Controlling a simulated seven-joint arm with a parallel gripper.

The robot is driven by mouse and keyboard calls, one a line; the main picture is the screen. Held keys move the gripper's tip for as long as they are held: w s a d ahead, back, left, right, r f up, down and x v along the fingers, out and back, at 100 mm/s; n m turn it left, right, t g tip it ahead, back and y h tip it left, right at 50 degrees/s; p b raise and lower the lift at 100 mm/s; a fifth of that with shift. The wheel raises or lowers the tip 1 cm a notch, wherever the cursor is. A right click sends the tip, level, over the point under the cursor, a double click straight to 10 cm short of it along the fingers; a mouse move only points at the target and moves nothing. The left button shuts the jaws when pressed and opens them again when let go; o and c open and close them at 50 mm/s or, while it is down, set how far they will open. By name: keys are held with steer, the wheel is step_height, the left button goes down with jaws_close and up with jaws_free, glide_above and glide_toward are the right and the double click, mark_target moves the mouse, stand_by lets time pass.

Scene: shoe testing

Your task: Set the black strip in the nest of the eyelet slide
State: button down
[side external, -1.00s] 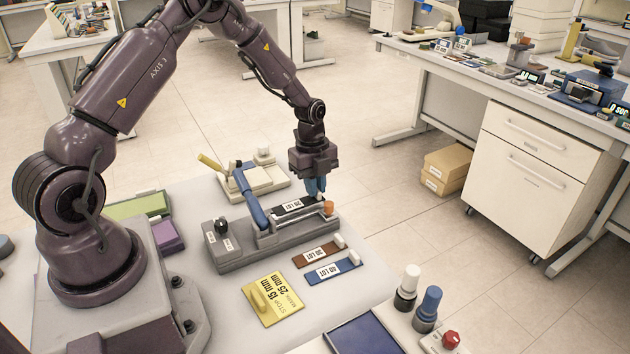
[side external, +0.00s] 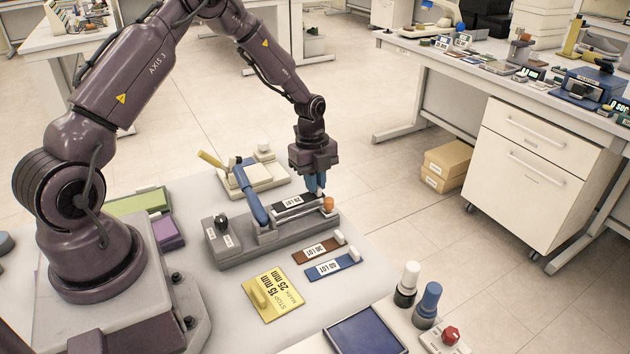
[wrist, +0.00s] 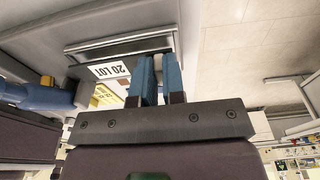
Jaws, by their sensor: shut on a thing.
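The black strip (side external: 280,207) with its white "20 LOT" label lies along the top of the grey eyelet slide (side external: 235,252), seemingly in or just over its nest; I cannot tell if it is fully down. Its label also shows in the wrist view (wrist: 108,71). My gripper (side external: 318,190) points down at the strip's right end, shut on the strip's small pale tab, which the blue fingers mostly hide. The wrist view shows the two fingers (wrist: 160,62) a little apart, beside the slide's edge.
A blue lever (side external: 250,195) stands over the slide's left part, and an orange knob (side external: 328,204) is close to my fingers. A brown strip (side external: 308,254) and a blue strip (side external: 345,262) lie in front, with a yellow plate (side external: 272,292). Bare tabletop (side external: 365,290) lies to the right.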

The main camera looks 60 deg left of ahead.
steer(key=shift+f, duration=0.75)
stand_by(0.4)
